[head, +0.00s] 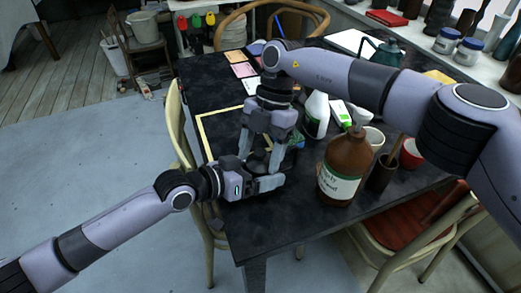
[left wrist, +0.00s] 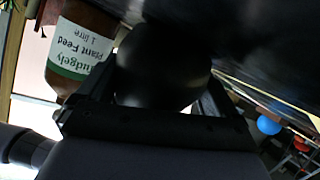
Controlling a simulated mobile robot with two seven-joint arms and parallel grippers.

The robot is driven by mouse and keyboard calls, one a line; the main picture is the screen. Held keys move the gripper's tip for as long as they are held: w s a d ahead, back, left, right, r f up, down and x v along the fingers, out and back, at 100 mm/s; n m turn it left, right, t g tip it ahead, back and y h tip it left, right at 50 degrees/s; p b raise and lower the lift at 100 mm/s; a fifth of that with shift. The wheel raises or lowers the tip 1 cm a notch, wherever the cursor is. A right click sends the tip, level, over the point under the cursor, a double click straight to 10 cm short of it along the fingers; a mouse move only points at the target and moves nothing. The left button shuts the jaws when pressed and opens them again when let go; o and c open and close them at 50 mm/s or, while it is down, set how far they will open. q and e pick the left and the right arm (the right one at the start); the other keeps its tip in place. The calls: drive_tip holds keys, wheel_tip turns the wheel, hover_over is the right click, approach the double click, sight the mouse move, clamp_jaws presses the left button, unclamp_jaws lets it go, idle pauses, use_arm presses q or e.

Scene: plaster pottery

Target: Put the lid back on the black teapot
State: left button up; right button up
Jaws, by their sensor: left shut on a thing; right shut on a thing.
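The black teapot (head: 258,161) is mostly hidden between my two grippers near the table's front left. In the left wrist view its rounded, glossy black body (left wrist: 163,62) fills the space between the fingers. My left gripper (head: 268,174) is shut on the teapot from the front, low over the table. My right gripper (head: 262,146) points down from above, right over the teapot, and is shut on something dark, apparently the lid. The lid itself is hidden by the fingers, so I cannot tell whether it touches the teapot's rim.
A brown plant feed bottle (head: 341,168) stands close to the right of my grippers. A teal kettle (head: 386,52) is farther back. A wooden chair (head: 182,125) stands at the left edge.

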drive_tip(key=shift+d+f, duration=0.1)
drive_tip(key=shift+f, duration=0.4)
drive_tip(key=o, duration=0.8)
drive_tip(key=shift+v, duration=2.2)
drive_tip(key=shift+s, duration=0.1)
drive_tip(key=c, duration=1.1)
drive_tip(key=shift+o, duration=0.2)
drive_tip(key=shift+f, duration=0.1)
drive_tip(key=shift+v, duration=2.1)
